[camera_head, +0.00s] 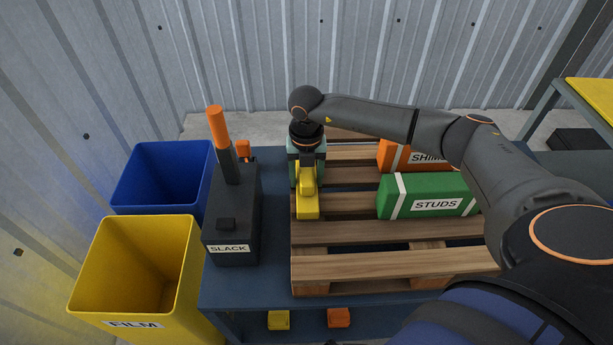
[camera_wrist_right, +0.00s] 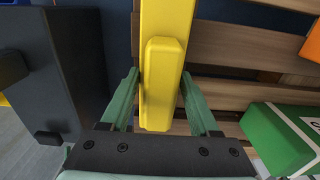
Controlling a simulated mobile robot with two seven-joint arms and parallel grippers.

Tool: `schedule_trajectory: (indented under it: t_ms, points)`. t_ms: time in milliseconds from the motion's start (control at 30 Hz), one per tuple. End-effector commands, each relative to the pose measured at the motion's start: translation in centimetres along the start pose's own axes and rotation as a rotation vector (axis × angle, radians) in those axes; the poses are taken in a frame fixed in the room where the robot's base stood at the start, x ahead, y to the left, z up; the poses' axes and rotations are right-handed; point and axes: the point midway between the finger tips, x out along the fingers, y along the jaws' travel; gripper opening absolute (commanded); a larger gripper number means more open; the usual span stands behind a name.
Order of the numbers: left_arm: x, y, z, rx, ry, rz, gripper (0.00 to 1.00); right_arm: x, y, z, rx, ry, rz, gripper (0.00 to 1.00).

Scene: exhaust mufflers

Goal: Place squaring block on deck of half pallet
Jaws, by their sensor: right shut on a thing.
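The yellow squaring block (camera_head: 307,207) is at the left edge of the slatted wooden half pallet (camera_head: 390,265). It also shows in the right wrist view (camera_wrist_right: 165,85), as a long yellow bar with a raised grip. My right gripper (camera_head: 306,172) points down at the block, with its green fingers on both sides of the raised grip, shut on it (camera_wrist_right: 160,75). I cannot tell whether the block touches the deck slats. The gripper hides part of the block in the head view. My left gripper is out of view.
A green STUDS box (camera_head: 428,195) and an orange SHIMS box (camera_head: 400,154) lie on the pallet's right. A dark SLACK tool (camera_head: 232,215) stands left of the pallet. Blue (camera_head: 165,175) and yellow FILM (camera_head: 135,265) bins stand farther left. The front slats are bare.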

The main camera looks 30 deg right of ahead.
Motion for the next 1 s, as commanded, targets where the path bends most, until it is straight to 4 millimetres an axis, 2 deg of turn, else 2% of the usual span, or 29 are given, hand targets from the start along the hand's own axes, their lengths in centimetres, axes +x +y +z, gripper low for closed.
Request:
schedule_trajectory:
  t_ms: [267,300,500,533,800,900,1000]
  points:
    - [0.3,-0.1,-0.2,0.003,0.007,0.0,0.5,0.3,0.0,0.0,0.0,-0.001,0.002,0.0]
    - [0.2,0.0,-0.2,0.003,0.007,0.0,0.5,0.2,0.0,0.0,0.0,-0.001,0.001,0.66]
    - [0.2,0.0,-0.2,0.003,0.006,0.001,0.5,0.1,0.0,0.0,0.0,0.0,0.001,0.89]
    - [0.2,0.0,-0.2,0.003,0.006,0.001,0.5,0.1,0.0,0.0,0.0,0.0,0.001,0.92]
    - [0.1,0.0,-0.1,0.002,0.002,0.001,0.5,-0.1,0.0,0.0,0.0,-0.001,0.001,0.92]
    - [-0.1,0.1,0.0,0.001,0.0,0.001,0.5,-0.9,0.0,0.1,0.0,-0.001,0.002,0.92]
    - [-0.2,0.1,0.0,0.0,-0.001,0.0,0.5,-2.5,0.0,0.1,0.0,-0.004,0.003,0.92]
